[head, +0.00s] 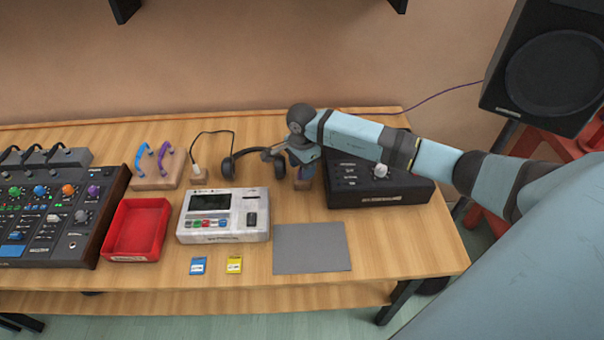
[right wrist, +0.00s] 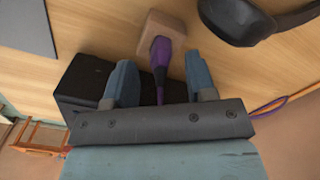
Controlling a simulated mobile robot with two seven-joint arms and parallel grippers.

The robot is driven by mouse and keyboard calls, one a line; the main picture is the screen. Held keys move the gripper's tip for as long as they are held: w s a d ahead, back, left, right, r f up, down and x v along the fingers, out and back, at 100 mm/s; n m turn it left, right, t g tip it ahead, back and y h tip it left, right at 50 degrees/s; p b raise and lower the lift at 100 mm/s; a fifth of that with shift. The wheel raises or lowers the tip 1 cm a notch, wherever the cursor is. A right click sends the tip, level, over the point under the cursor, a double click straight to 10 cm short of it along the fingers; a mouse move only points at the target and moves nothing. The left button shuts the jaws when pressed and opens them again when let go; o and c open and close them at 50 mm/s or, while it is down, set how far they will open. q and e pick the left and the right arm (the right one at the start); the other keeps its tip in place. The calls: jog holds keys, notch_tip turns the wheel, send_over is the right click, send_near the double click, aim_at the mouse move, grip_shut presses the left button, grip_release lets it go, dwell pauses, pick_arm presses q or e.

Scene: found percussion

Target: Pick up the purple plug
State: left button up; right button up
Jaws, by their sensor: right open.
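The purple plug (right wrist: 160,62) stands in a small wooden block (right wrist: 163,27), seen in the right wrist view. In the head view the block (head: 304,184) shows under my right gripper, which mostly hides the plug. My right gripper (head: 293,158) is over the block, fingers spread. In the right wrist view the two blue-grey fingers of the right gripper (right wrist: 159,75) are one on each side of the plug, with gaps on both sides. Nothing is held. My left gripper is not in view.
Black headphones (head: 228,166) lie just left of the block, and a black box with knobs (head: 395,188) stands close on the right. A white device (head: 222,226), a red tray (head: 113,253) and a grey mat (head: 312,248) are nearer the front. A white plug (head: 197,171) stands further left.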

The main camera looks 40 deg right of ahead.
notch_tip(320, 180, down, 2)
jog(key=shift+f, duration=0.1)
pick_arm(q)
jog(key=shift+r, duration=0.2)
pick_arm(e)
grip_shut()
